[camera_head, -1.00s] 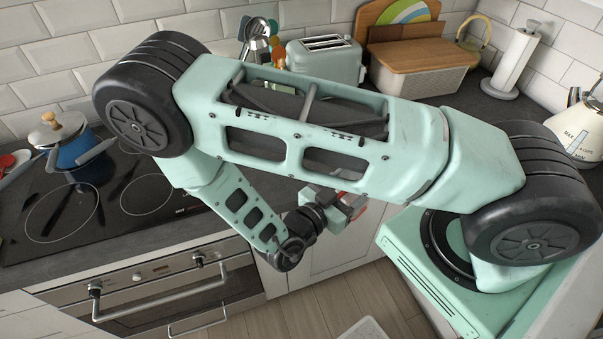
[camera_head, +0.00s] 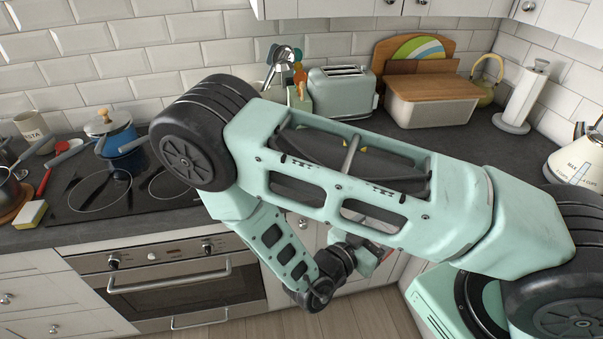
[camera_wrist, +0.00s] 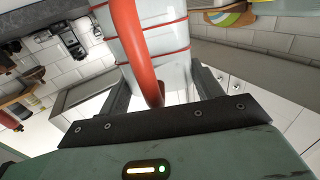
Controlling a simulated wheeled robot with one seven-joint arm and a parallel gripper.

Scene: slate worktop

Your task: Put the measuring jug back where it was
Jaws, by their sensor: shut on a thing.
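The measuring jug (camera_wrist: 166,38) fills the top middle of the wrist view. It has a clear body with red bands and a red handle (camera_wrist: 128,40). My gripper (camera_wrist: 162,88) is shut on it, with one dark finger on each side. In the head view my gripper (camera_head: 366,262) is low, in front of the lower cabinets and below the worktop edge. My own arm hides most of the jug there; only a little red shows beside the gripper.
On the slate worktop (camera_head: 480,135) stand a toaster (camera_head: 341,92), a bread bin (camera_head: 428,100), a paper towel holder (camera_head: 522,95) and a cream kettle (camera_head: 578,158). A blue pot (camera_head: 120,140) is on the hob at the left. Bare worktop shows before the bread bin.

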